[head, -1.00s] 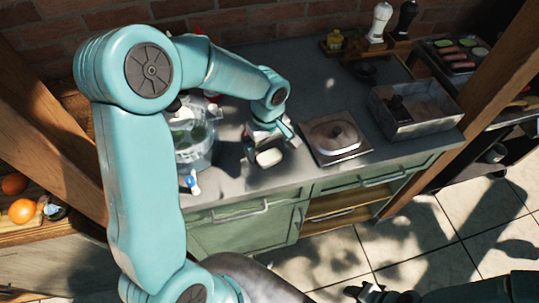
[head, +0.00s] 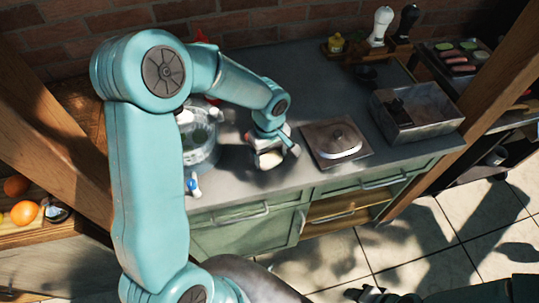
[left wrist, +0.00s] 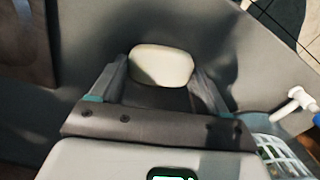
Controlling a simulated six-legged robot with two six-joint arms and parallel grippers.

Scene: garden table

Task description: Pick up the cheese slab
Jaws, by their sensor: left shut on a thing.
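The cheese slab (head: 268,160) is a pale, rounded block at the grey counter. It also shows in the left wrist view (left wrist: 161,64), between the two fingers. My left gripper (head: 274,151) is shut on it, one finger on each side. I cannot tell whether the slab touches the counter. My right gripper (head: 372,294) shows only in part as dark pieces at the bottom edge of the head view, and its fingers cannot be made out.
A clear container with a blue-and-white tap (head: 193,184) stands left of the gripper. A square plate with a round lid (head: 337,140) is to its right, then a metal bin (head: 418,115). A drawer (head: 345,208) below stands partly open.

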